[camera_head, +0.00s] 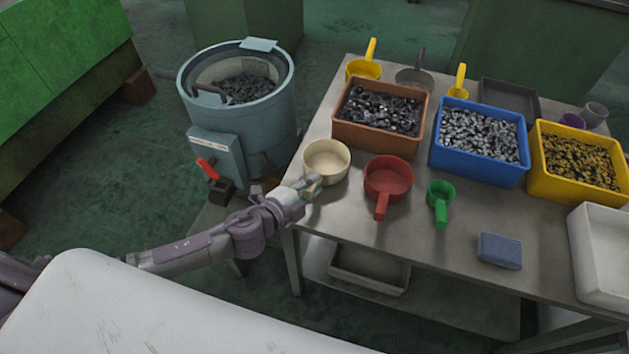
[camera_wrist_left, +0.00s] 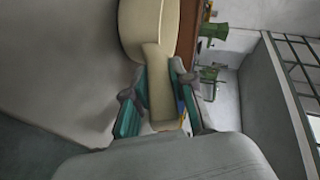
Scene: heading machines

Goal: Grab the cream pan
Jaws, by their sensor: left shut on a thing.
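The cream pan (camera_head: 326,160) is at the near left corner of the metal table (camera_head: 470,245), its round bowl upright and its short handle towards me. My left gripper (camera_head: 312,186) is at that handle. In the left wrist view the pan's handle (camera_wrist_left: 158,85) lies between the two fingers of my left gripper (camera_wrist_left: 160,100), which is shut on it. The pan's bowl shows beyond the handle. I cannot tell whether the pan touches the table. My right gripper is not in view.
A red pan (camera_head: 388,178) and a green scoop (camera_head: 440,198) stand to the right. An orange bin (camera_head: 372,137) is close behind. A blue-grey drum machine (camera_head: 250,120) stands left of the table. A blue sponge (camera_head: 499,250) lies nearer the front edge.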

